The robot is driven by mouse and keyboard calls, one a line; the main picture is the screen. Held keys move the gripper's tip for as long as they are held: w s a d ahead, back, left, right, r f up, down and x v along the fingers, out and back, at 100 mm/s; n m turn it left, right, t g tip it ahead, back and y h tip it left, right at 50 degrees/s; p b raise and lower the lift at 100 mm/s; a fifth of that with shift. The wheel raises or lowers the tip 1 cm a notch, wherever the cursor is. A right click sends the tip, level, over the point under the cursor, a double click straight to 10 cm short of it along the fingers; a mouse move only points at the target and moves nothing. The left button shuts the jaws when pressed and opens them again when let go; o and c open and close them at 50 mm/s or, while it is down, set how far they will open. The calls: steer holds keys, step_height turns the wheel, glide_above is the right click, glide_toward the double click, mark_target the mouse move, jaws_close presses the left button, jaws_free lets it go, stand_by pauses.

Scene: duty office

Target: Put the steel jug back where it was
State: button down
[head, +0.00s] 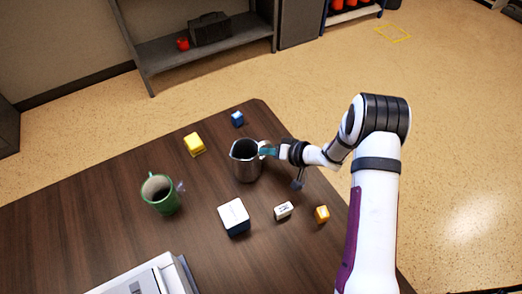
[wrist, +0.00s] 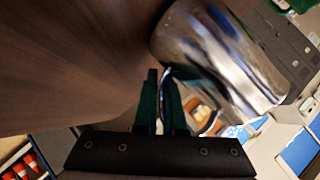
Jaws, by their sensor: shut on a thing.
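The steel jug (head: 246,163) is upright at the far right part of the dark wooden table (head: 110,226). I cannot tell whether its base touches the table. My gripper (head: 268,151) reaches in from the right and is shut on the jug's handle. In the wrist view, the jug's shiny body (wrist: 215,55) fills the upper right, with its handle at the dark fingers of my gripper (wrist: 160,95). The fingers partly hide the handle.
A yellow block (head: 194,144) and blue block (head: 237,119) lie beyond the jug. A white-and-blue box (head: 234,216), small white block (head: 283,211) and orange block (head: 322,214) lie nearer. A pale device (head: 150,279) sits at the front.

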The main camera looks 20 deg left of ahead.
steer(key=shift+f, duration=0.25)
steer(key=c, duration=1.3)
jaws_free()
